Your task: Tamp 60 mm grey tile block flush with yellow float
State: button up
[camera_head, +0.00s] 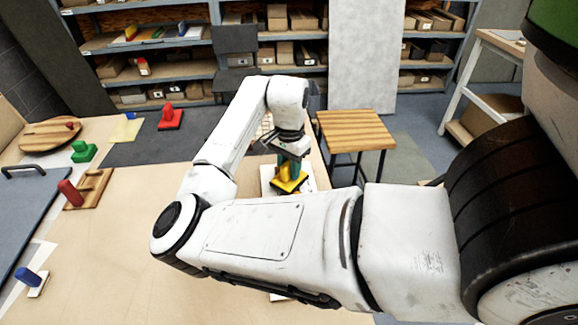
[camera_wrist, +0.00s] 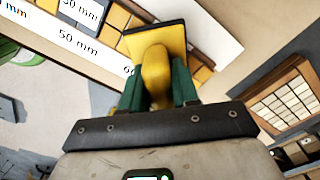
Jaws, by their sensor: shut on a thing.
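My gripper (camera_wrist: 157,92) is shut on the yellow float (camera_wrist: 154,62), with a green finger on each side of its rounded handle. In the head view the yellow float (camera_head: 288,180) is below my gripper (camera_head: 291,160), over a pale panel (camera_head: 267,178). In the wrist view the float's dark-edged plate lies over the labelled strip (camera_wrist: 88,52), partly covering a label that starts with 6. Tan and brown blocks show beside the strip. I cannot make out the 60 mm grey tile block; the float may hide it. Whether the float touches the blocks is unclear.
On the bench at left stand a red float (camera_head: 170,118), a green float (camera_head: 83,152), a red-handled wooden float (camera_head: 88,190) and a blue-handled one (camera_head: 30,280). A wooden stool (camera_head: 356,128) stands beyond. A tile tray (camera_wrist: 290,100) shows right in the wrist view.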

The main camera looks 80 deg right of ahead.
jog(key=shift+r+p, duration=2.5)
jog(key=shift+r, duration=0.65)
jog(key=shift+f, duration=0.1)
